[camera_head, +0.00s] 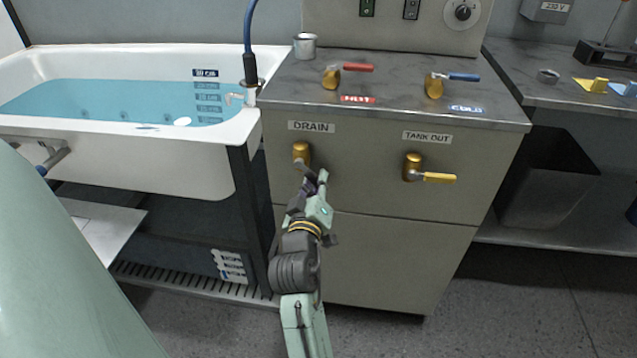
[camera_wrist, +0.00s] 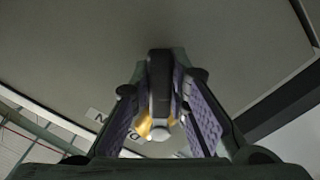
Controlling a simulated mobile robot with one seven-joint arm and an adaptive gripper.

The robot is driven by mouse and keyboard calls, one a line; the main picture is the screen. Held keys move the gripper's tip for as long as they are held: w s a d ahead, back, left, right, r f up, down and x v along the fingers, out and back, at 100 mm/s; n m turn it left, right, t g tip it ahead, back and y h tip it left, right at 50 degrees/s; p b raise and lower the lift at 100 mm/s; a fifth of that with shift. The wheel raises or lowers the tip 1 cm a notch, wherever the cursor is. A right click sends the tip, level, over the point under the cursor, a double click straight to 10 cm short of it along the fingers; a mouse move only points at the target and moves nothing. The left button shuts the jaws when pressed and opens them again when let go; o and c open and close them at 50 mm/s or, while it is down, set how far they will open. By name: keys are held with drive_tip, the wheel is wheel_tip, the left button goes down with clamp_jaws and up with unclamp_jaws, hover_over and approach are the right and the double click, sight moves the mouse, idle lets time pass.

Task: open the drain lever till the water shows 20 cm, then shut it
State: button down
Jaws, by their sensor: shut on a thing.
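The drain lever (camera_head: 301,152) is a brass valve on the grey cabinet front under the "DRAIN" label (camera_head: 311,126). My gripper (camera_head: 312,178) is just below the valve body and hides its handle in the head view. In the wrist view the purple-padded fingers (camera_wrist: 172,115) are shut on the dark handle (camera_wrist: 160,80), with brass (camera_wrist: 148,124) showing beside it. Blue water (camera_head: 110,102) stands in the white tub (camera_head: 180,155). Its depth scale (camera_head: 207,97) has the top dark mark above the water and several lower marks under it; the figures are too small to read surely.
The tank-out lever (camera_head: 414,167) with a yellow handle is to the right on the same front. Red-handled hot (camera_head: 333,77) and blue-handled cold (camera_head: 434,86) valves stand on the top with a metal cup (camera_head: 305,46). A grey bin (camera_head: 545,180) is at right.

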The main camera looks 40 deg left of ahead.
idle(0.3)
drive_tip(key=c, duration=1.5)
unclamp_jaws()
drive_tip(key=shift+s, duration=0.15)
drive_tip(key=v, duration=0.7)
drive_tip(key=shift+s+d, duration=0.1)
drive_tip(key=shift+s, duration=0.05)
